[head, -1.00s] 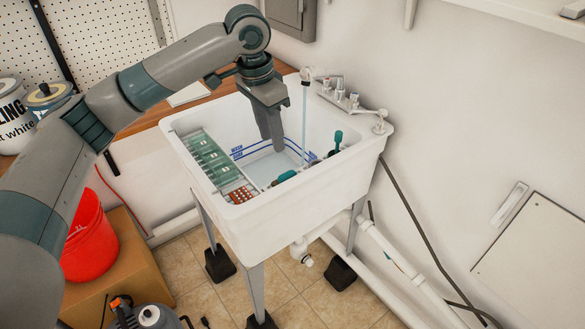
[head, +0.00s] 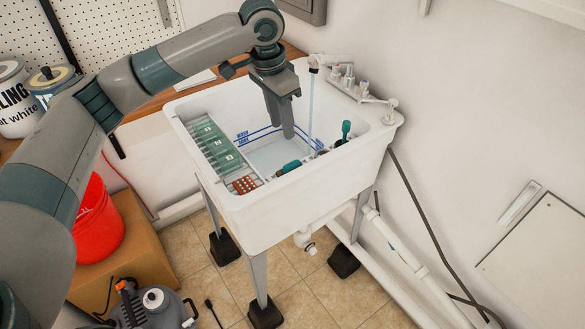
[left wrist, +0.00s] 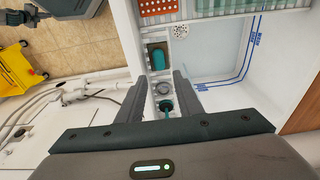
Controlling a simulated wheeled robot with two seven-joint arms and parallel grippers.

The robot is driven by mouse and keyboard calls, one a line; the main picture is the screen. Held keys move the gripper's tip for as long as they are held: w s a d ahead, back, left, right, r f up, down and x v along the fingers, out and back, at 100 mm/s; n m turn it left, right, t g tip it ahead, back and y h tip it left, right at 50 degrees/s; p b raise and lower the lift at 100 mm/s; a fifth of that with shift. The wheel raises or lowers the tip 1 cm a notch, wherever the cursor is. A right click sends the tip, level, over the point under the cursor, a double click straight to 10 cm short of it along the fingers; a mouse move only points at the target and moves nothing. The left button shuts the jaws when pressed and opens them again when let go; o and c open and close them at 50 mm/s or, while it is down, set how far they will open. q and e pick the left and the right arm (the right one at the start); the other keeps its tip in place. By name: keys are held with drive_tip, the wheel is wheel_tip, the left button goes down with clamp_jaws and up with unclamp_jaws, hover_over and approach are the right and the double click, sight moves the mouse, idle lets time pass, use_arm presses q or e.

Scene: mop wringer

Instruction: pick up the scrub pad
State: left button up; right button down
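A teal block-like piece (head: 290,167) sits in a narrow holder along the sink's near side. It also shows in the left wrist view (left wrist: 157,56), and it may be the scrub pad, though I cannot tell for sure. An upright teal handle (head: 346,128) stands farther right in the same holder; it also shows in the left wrist view (left wrist: 166,105). My left gripper (head: 282,130) points down over the white sink basin (head: 300,210). Its fingers are apart in the left wrist view (left wrist: 160,78), with nothing between them, and the holder lies beyond them.
A rack of green items (head: 215,143) and a red-brown perforated piece (head: 245,185) lie at the sink's left. A faucet (head: 350,85) with a thin stream stands at the back right. A red bucket (head: 97,225) sits on a box. A yellow bucket (left wrist: 18,65) is at far left.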

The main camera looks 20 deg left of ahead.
use_arm(q)
drive_tip(key=p, duration=0.2)
hover_over(292, 164)
drive_tip(key=a, duration=0.1)
drive_tip(key=f, duration=0.5)
drive_tip(key=s+f, duration=0.1)
drive_tip(key=f, duration=0.2)
drive_tip(key=shift+f, duration=0.4)
drive_tip(key=shift+w, duration=0.1)
drive_tip(key=shift+d+f+p, duration=0.2)
drive_tip(key=shift+f+p, duration=0.35)
drive_tip(key=f, duration=0.1)
drive_tip(key=f+p, duration=0.1)
drive_tip(key=f, duration=0.1)
drive_tip(key=shift+w+d, duration=0.25)
drive_tip(key=shift+w, duration=0.05)
drive_tip(key=shift+f, duration=0.5)
clamp_jaws()
